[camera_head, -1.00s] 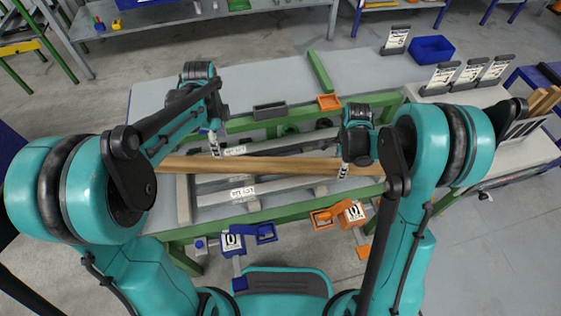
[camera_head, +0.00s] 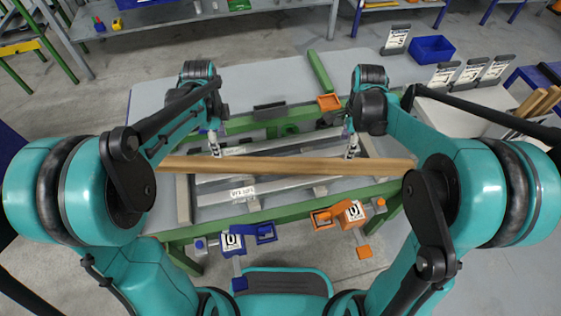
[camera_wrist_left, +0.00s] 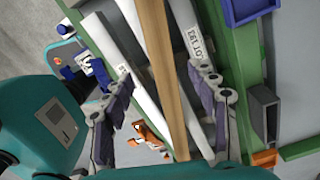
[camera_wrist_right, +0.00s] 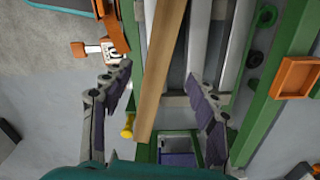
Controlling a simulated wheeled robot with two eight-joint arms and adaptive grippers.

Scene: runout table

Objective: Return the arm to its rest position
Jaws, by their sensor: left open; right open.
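A long wooden board (camera_head: 270,166) lies lengthwise across the front of the runout table (camera_head: 260,75). My left gripper (camera_head: 214,150) hangs by the board's left part, its tip close to the board's far edge in the head view. In the left wrist view the board (camera_wrist_left: 168,80) runs between the spread fingers of my left gripper (camera_wrist_left: 163,85), which is open. My right gripper (camera_head: 351,152) is beside the board's right part. In the right wrist view its fingers (camera_wrist_right: 157,75) are apart, with the board (camera_wrist_right: 160,70) between them in the picture. Contact cannot be told.
Metal bars (camera_head: 212,198) lie under the board. Blue (camera_head: 232,241) and orange (camera_head: 350,212) clamp-like units stand at the front edge. A grey bin (camera_head: 270,110) and orange bin (camera_head: 329,102) sit behind. A side bench (camera_head: 470,100) carries labelled holders. The back of the table is mostly clear.

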